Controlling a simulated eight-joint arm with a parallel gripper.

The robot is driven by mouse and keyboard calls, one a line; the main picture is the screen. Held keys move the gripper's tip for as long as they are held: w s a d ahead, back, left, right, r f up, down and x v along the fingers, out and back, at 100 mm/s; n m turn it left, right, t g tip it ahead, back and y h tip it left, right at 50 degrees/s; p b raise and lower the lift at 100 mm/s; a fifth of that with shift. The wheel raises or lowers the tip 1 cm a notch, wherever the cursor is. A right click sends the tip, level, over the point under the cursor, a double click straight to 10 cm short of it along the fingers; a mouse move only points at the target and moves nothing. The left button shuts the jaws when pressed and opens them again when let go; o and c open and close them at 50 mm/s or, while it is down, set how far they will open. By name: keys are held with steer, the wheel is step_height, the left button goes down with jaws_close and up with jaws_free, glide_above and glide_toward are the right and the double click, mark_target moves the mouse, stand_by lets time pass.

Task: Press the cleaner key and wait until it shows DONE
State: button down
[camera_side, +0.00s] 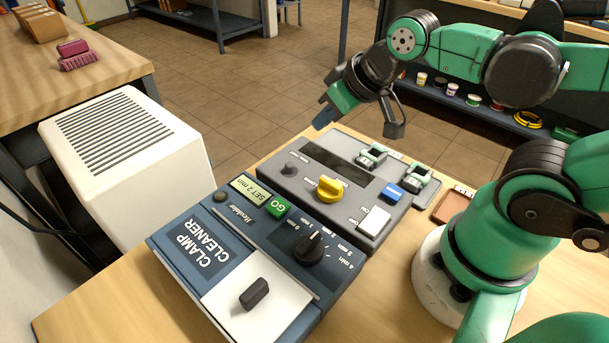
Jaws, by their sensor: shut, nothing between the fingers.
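The clamp cleaner (190,285) is a dark blue box on the wooden bench, its lettering upside down in this view. Its small display (250,190) reads SET 2 min. The green GO key (277,207) sits beside the display. A black dial (308,248) with a minute scale is near it. A white lid (290,302) with a black handle (254,292) covers the near part and looks closed. My gripper (326,117) is shut and empty, in the air above and behind the cleaner, apart from the GO key.
A white vented cabinet (125,150) stands left. A brown pad (452,205) lies at right.

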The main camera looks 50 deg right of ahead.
step_height(320, 180, up, 2)
steer(key=m+y, duration=0.6)
steer(key=m, duration=1.3)
glide_above(284, 204)
steer(key=shift+f, duration=0.1)
steer(key=shift+f, duration=4.3)
steer(key=shift+r, duration=2.5)
